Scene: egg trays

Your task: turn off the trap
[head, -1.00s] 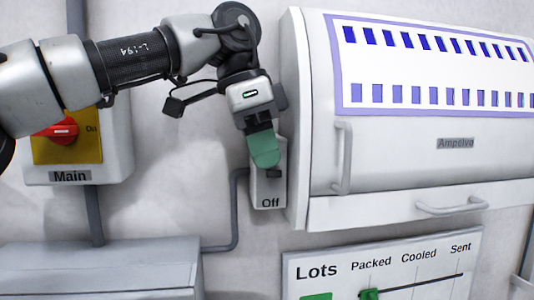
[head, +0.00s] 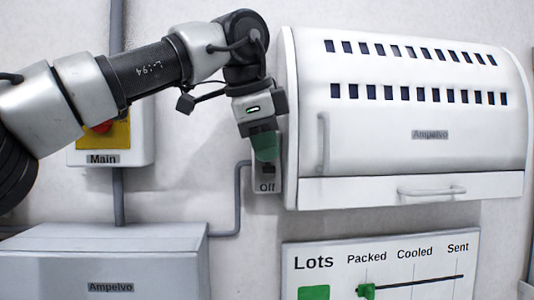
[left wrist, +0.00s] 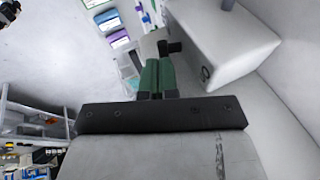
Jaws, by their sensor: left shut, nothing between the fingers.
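The trap is a white wall cabinet (head: 400,165) labelled Ampelvo, with two rows of slots that are now dark. A narrow switch box (head: 268,187) with the word Off at its lower end is on the wall just left of it. A small black lever (head: 268,169) shows low on the box, above the word. My left gripper (head: 265,150) is shut and empty, its green fingers in front of the upper part of the switch box, just above the lever. I cannot tell whether they touch it. The green fingers also show in the left wrist view (left wrist: 155,78). My right gripper is out of view.
A Main switch box (head: 140,148) with a yellow plate and red knob is at the left, partly behind my left arm. A grey Ampelvo cabinet (head: 110,262) stands below it. A Lots board (head: 410,258) hangs below the trap. Grey conduits run along the wall.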

